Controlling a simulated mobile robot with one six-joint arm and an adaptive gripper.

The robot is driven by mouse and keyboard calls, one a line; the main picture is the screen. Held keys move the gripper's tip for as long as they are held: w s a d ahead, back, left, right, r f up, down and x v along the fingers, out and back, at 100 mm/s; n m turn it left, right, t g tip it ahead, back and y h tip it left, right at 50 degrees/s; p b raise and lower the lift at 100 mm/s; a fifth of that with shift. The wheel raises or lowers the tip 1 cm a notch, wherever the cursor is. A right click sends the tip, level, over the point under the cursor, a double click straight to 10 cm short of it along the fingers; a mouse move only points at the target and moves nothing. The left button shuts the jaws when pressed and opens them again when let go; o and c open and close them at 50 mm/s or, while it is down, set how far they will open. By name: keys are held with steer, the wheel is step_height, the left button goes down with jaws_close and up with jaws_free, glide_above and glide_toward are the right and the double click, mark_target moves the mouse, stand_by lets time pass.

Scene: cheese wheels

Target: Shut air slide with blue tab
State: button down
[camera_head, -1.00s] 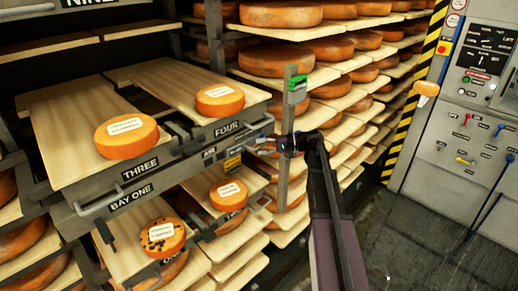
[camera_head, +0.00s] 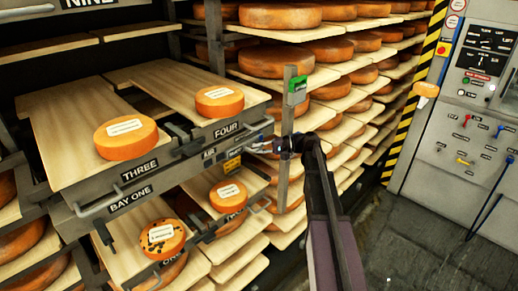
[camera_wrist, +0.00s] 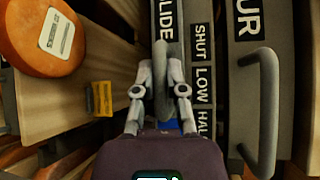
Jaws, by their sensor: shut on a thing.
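The air slide sits on the front of the shelf unit beneath the label FOUR; its AIR label (camera_head: 209,153) shows in the head view. In the wrist view a grey upright loop handle (camera_wrist: 160,72) stands over a strip lettered SLIDE, beside a scale reading SHUT, LOW and a partly hidden word. My gripper (camera_wrist: 160,85) is shut on this loop handle, one finger on each side. A small patch of the blue tab (camera_wrist: 172,125) shows behind the right finger; the rest is hidden. In the head view my gripper (camera_head: 259,147) is at the right end of the shelf front, reaching left.
A thick grey pull handle (camera_wrist: 264,110) stands right of the scale. A yellow tag (camera_wrist: 102,98) and a cheese wheel (camera_wrist: 45,38) are at the left. A metal post (camera_head: 288,110) with a green box stands close to my arm. A control panel (camera_head: 470,120) is far right.

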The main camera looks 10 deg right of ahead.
steer(key=s+a, duration=0.5)
steer(key=a, duration=0.3)
steer(key=shift+a, duration=0.35)
steer(key=shift+s, duration=0.15)
steer(key=c, duration=0.7)
jaws_free()
steer(key=shift+a, duration=0.15)
steer(key=shift+d, duration=0.2)
